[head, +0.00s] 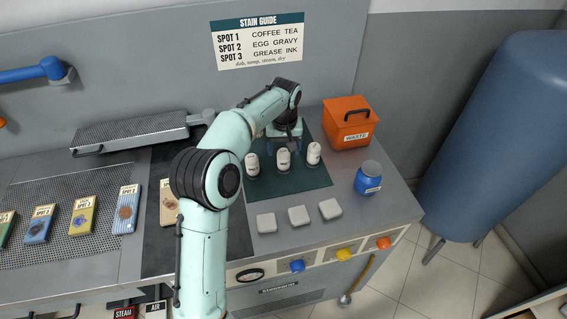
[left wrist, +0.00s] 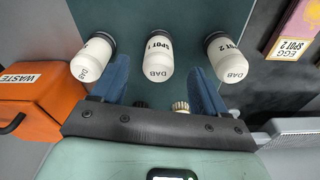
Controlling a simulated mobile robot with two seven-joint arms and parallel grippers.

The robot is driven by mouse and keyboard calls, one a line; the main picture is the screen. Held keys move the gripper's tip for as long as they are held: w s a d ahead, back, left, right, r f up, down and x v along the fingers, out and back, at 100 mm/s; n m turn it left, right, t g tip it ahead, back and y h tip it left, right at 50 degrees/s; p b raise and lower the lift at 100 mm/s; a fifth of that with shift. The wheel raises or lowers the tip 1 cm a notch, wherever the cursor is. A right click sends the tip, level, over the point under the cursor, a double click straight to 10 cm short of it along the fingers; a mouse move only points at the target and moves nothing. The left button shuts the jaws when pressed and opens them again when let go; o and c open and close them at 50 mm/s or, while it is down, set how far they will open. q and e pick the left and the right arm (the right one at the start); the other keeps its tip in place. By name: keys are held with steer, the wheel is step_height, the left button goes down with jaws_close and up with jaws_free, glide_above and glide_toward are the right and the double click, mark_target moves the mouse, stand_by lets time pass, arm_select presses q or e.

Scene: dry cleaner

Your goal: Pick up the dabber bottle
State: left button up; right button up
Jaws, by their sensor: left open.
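Three white dabber bottles with dark bases stand in a row on the dark green mat (head: 290,184). In the head view they are the left bottle (head: 252,165), the middle bottle (head: 283,161) and the right bottle (head: 314,154). My left gripper (head: 285,146) is behind the middle one. In the left wrist view, the open blue fingers of my left gripper (left wrist: 157,75) point toward the middle bottle (left wrist: 158,58), labelled "SPOT 1 DAB". It appears between them; contact cannot be told. The "SPOT 2" bottle (left wrist: 227,58) and another "DAB" bottle (left wrist: 93,58) stand outside the fingers. My right gripper is out of view.
An orange waste box (head: 348,132) stands at the back right, with a blue jar (head: 369,178) in front of it. Three white pads (head: 298,215) lie before the mat. Stained fabric samples (head: 83,216) lie on the left grating. A big blue tank (head: 485,140) stands at right.

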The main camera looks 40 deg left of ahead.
mark_target(283, 159)
arm_select(q)
steer(key=f, duration=0.2)
steer(key=w+a+f, duration=0.1)
steer(key=f, duration=0.4)
steer(key=shift+w+a+f, duration=0.15)
steer(key=shift+w+f, duration=0.1)
steer(key=shift+f, duration=0.1)
steer(key=shift+r, duration=0.1)
steer(key=c, duration=1)
